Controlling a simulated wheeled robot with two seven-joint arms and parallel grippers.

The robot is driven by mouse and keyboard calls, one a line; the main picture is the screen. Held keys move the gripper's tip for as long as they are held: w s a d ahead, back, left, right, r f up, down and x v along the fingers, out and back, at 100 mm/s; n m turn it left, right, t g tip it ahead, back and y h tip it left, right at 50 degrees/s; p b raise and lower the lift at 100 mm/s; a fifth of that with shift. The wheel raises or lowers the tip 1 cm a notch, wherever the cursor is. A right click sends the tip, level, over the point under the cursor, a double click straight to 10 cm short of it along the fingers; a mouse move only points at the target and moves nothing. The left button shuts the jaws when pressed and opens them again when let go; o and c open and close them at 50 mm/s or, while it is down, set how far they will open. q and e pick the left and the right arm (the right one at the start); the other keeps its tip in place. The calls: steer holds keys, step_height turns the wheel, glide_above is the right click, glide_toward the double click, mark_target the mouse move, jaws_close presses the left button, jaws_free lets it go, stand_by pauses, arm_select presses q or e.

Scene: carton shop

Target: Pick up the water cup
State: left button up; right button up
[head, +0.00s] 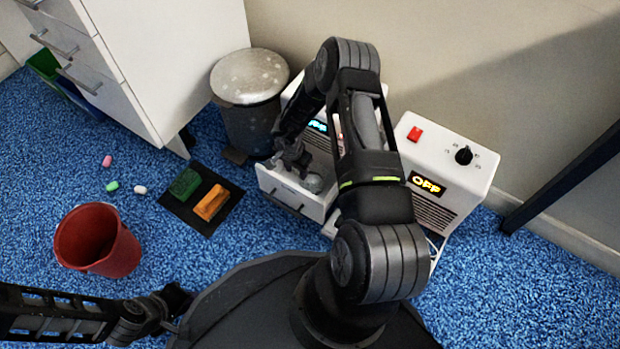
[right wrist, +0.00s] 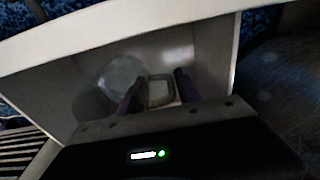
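The water cup is a clear, pale round vessel (head: 315,183) inside the open drawer of a white box in the head view. In the right wrist view the cup (right wrist: 122,72) is on the left inside the drawer, and a squarish, handle-like loop (right wrist: 159,92) is beside it. My right gripper (head: 292,158) reaches down into the drawer. In the right wrist view the right gripper's two dark fingers (right wrist: 160,92) stand apart on either side of the loop; contact is unclear. My left arm is at the lower left, its gripper (head: 172,300) dark and unclear.
The open drawer (head: 285,190) has raised walls around the cup. A second white box (head: 445,165) reading OFF stands to the right. A grey bin (head: 247,120), a red bucket (head: 120,252) and a black mat (head: 228,215) with two blocks are left.

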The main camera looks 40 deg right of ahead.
jaws_close()
steer(key=shift+r, duration=0.25)
stand_by(0.7)
steer(key=shift+r+p, duration=0.7)
steer(key=shift+r, duration=0.3)
step_height(320, 180, up, 10)
steer(key=p, duration=0.5)
steer(key=s+d, duration=0.1)
steer(key=s, duration=1.6)
steer(key=shift+s+d+f, duration=0.25)
steer(key=shift+s+d, duration=0.05)
steer(key=shift+s, duration=0.1)
stand_by(1.9)
